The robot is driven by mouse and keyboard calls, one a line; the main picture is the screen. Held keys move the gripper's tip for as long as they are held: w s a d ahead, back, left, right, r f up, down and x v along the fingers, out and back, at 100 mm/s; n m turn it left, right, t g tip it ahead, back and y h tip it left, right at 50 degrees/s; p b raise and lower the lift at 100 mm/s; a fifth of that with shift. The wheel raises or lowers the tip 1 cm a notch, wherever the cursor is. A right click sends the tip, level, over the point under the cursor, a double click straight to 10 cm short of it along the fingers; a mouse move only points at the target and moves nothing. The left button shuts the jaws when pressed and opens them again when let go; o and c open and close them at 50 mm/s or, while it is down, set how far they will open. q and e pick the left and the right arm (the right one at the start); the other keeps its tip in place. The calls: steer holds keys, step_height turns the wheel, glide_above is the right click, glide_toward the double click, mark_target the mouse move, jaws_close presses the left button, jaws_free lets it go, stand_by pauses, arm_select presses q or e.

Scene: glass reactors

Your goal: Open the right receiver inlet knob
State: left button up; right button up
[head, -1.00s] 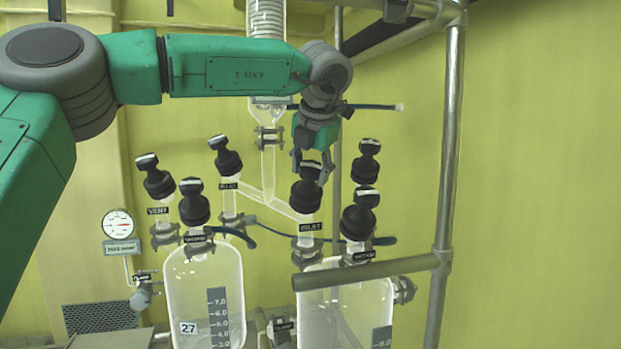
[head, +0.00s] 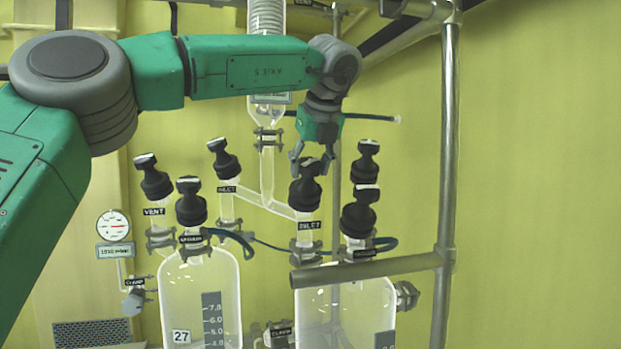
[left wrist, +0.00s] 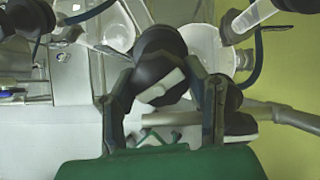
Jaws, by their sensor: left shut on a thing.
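The right receiver inlet knob (head: 305,192) is a black ribbed knob on a glass neck above the right receiver (head: 325,300). An INLET label (head: 309,226) is below it. My left gripper (head: 312,168) comes down over the top of the knob and is shut on it. In the left wrist view the knob (left wrist: 158,62) sits between the two fingers (left wrist: 162,92), with a white bar across its top at a slant. The fingers partly hide the knob's top in the head view. My right gripper is not in view.
The left inlet knob (head: 224,160), vent knob (head: 152,178) and another black knob (head: 190,203) stand to the left. Two more black knobs (head: 359,212) (head: 367,162) stand close on the right. A metal rail (head: 365,270) crosses before the right receiver. A pressure gauge (head: 113,226) hangs at left.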

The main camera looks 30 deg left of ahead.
arm_select(q)
steer(key=n+b, duration=0.2)
steer(key=n, duration=0.1)
steer(key=shift+r+n, duration=0.15)
steer(key=shift+n, duration=0.25)
steer(key=n+b, duration=0.2)
steer(key=n, duration=0.1)
steer(key=shift+n, duration=0.4)
steer(key=n+b, duration=0.1)
steer(key=n, duration=0.2)
steer(key=shift+n+g+b, duration=0.35)
steer(key=shift+n+g, duration=0.05)
steer(key=n+b, duration=0.1)
steer(key=n, duration=0.1)
steer(key=shift+w+n, duration=0.1)
steer(key=shift+n, duration=0.2)
steer(key=n, duration=0.2)
steer(key=shift+r+n, duration=0.1)
steer(key=shift+n, duration=0.3)
steer(key=n, duration=0.2)
steer(key=shift+a+n+b, duration=0.1)
steer(key=shift+n+b, duration=0.2)
steer(key=shift+b, duration=0.1)
steer(key=shift+r+n+g, duration=0.1)
steer(key=shift+n+g, duration=0.2)
steer(key=shift+n, duration=1)
steer(key=shift+n+h, duration=0.4)
steer(key=shift+n, duration=0.8)
